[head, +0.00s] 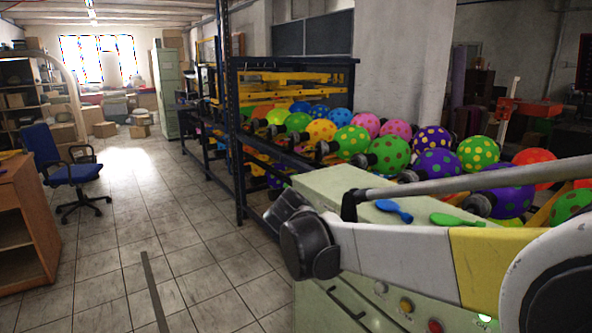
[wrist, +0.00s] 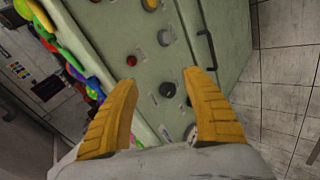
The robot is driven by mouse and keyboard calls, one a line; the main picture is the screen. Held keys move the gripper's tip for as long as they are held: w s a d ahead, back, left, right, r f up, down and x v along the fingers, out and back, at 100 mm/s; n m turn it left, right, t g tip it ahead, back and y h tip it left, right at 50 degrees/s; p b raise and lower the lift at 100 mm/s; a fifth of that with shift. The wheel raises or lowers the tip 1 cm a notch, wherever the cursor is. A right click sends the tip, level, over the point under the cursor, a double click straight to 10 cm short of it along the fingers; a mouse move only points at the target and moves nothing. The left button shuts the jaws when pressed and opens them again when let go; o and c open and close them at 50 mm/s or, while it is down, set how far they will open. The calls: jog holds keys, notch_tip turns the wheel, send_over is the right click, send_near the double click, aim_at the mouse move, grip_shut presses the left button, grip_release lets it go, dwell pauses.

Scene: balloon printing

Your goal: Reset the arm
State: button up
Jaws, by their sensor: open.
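My gripper (wrist: 152,95) shows in the wrist view with its two yellow fingers wide apart and nothing between them. Beyond the fingers is the green control panel (wrist: 150,65) of a machine, with a black knob, a red button and a yellow button. I cannot tell how far the fingertips are from the panel. In the head view my white and yellow arm crosses the lower right in front of the green machine (head: 330,187). The gripper itself cannot be made out there.
A blue deflated balloon (head: 394,210) and a green one (head: 456,220) lie on the machine top. Spotted balloons (head: 388,152) line the rack behind. A blue chair (head: 68,172) and a wooden desk (head: 22,225) stand at left.

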jog(key=s+d+f+m+y, duration=0.1)
jog(key=s+d+y, duration=0.1)
jog(key=s, duration=0.6)
jog(key=s+d+f+m+y, duration=0.1)
jog(key=s+d+m+y, duration=0.1)
jog(key=s, duration=0.7)
jog(key=s+d+f+m+t+y, duration=0.1)
jog(key=s+d+f+y, duration=0.1)
jog(key=s, duration=0.7)
jog(key=shift+y, duration=0.6)
